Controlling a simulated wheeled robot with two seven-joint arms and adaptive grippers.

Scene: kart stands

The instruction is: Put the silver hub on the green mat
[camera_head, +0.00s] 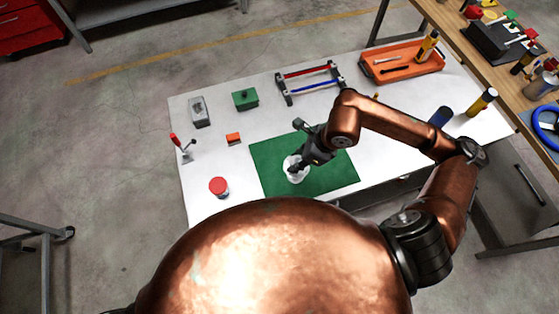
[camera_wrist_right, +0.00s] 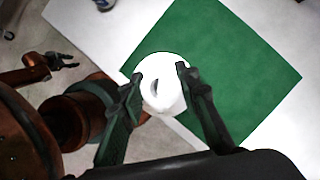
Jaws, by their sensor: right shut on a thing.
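The silver hub (camera_head: 296,175) is a pale, round piece with a dark slot in its middle, seen in the right wrist view (camera_wrist_right: 160,68). It shows over the near-left part of the green mat (camera_head: 335,180); I cannot tell whether it touches the mat. My right gripper (camera_head: 295,167) is shut on the hub, with one finger on each side in the right wrist view (camera_wrist_right: 159,75). In that view the mat (camera_wrist_right: 235,70) reaches behind and right of the hub. My left gripper (camera_wrist_right: 66,61) shows small at the left of the right wrist view, open and empty, away from the mat.
Left of the mat on the white table (camera_head: 205,150) are a red-topped button (camera_head: 219,186), an orange block (camera_head: 233,139) and a toggle clamp (camera_head: 184,148). Behind are a green box (camera_head: 245,99), a grey block (camera_head: 200,111), a rack (camera_head: 311,82) and an orange tray (camera_head: 403,61).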

